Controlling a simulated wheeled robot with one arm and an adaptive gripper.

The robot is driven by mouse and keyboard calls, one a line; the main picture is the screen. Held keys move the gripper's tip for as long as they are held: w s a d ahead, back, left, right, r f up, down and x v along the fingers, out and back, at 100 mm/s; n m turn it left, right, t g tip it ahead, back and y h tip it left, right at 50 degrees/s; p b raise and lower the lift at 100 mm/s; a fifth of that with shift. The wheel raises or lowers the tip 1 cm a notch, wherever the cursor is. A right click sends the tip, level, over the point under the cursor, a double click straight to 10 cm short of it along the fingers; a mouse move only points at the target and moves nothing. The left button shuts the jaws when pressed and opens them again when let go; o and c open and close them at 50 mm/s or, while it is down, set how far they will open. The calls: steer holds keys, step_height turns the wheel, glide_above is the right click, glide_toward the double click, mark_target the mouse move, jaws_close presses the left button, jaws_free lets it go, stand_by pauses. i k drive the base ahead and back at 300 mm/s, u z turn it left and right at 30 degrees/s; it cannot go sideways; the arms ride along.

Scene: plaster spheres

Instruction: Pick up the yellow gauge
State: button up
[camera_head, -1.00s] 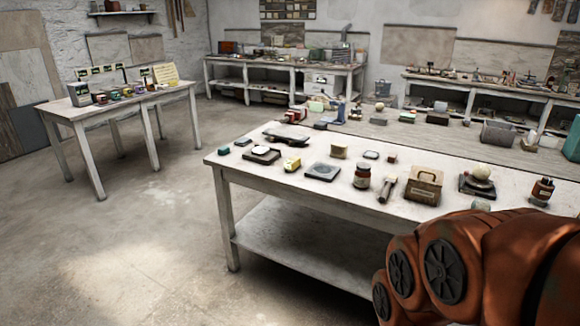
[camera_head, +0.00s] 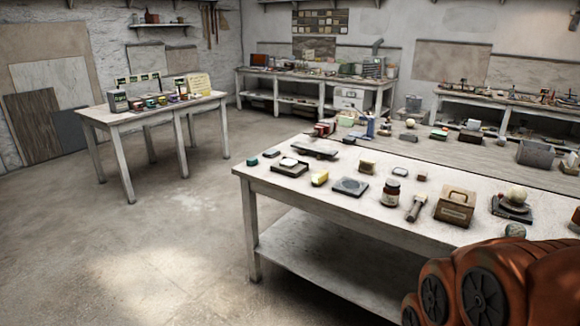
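A small yellow block-like thing (camera_head: 320,178), likely the yellow gauge, sits near the front left edge of the near white table (camera_head: 300,206). It lies between a dark tray with a pale piece on it (camera_head: 290,167) and a flat grey square plate (camera_head: 350,187). Its details are too small to read. My orange arm fills the lower right corner, to the right of and nearer than the table. My gripper is not in view, so whether it holds anything is hidden.
The near table also holds a brown jar (camera_head: 391,192), a brush (camera_head: 416,208), a wooden box with a handle (camera_head: 455,205) and a sphere on a dark stand (camera_head: 515,199). A smaller table (camera_head: 100,115) stands at left. The floor (camera_head: 170,240) between is clear.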

mark_target(320, 178)
steer(key=z, duration=0.55)
steer(key=i, duration=2.25)
steer(key=u, duration=2.35)
